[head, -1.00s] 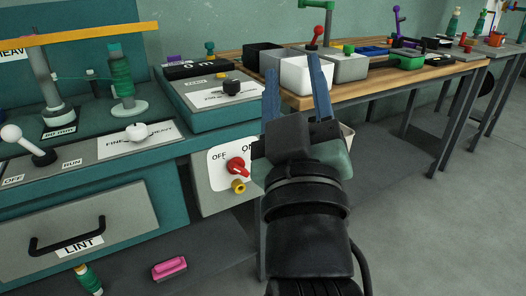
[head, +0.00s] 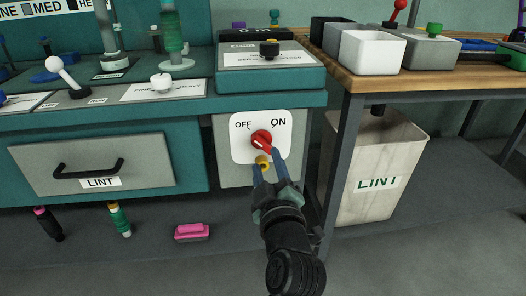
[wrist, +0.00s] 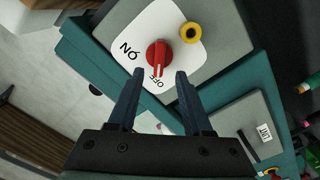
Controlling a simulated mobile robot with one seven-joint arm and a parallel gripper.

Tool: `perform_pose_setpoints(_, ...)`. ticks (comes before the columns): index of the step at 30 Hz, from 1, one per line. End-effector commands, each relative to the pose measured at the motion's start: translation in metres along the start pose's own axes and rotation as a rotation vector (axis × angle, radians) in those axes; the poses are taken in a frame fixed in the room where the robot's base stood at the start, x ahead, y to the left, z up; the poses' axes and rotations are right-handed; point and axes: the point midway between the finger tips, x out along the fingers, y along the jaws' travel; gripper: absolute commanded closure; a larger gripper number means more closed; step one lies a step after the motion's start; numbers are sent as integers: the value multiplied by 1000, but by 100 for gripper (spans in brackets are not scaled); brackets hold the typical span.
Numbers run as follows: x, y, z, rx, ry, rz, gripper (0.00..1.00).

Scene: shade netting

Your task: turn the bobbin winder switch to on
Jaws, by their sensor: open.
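The red rotary switch (head: 261,140) sits on a white plate (head: 240,150) marked OFF on the left and ON on the right, on the front of the grey panel. In the wrist view the red knob (wrist: 158,54) has its white pointer line toward OFF. My gripper (head: 269,164) is open and reaches up at the plate from below. In the wrist view the open fingers (wrist: 160,77) stand either side of the line to the knob, tips just short of it. I cannot tell whether they touch it.
A yellow round fitting (head: 262,161) is right below the switch, close to my fingers. A table leg (head: 341,165) and a LINT bin (head: 375,165) stand to the right. A LINT drawer (head: 92,165) is to the left. A pink object (head: 192,231) lies below.

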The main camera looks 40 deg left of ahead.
Motion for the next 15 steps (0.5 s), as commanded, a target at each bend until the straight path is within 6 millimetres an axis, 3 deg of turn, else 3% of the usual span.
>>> perform_pose_setpoints(6, 38, -1, -1, -2, 3, 0, 50)
perform_pose_setpoints(15, 59, 0, 0, 0, 0, 1, 50)
